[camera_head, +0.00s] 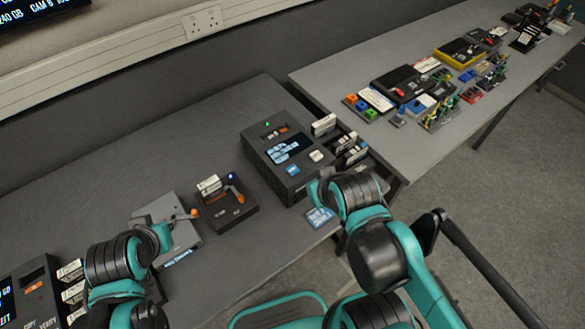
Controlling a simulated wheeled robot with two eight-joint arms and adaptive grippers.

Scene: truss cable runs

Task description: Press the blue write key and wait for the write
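The blue write key (292,170) is a small blue square low on the front of a dark box-shaped device (255,158), with a lit screen (284,148) above it and a pale key (317,156) to its right. A green light (267,124) glows on the device. My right gripper (316,190) is just in front of and right of the blue key, apart from it in the picture; its fingers are mostly hidden by my arm. My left gripper (165,236) is at the grey plate on the left; its fingers are too small to read.
A grey plate (168,228) lies farther left. A blue card (319,217) lies at the table's front edge. Cartridges (350,150) stand right of the device. Another table (330,78) holds many items.

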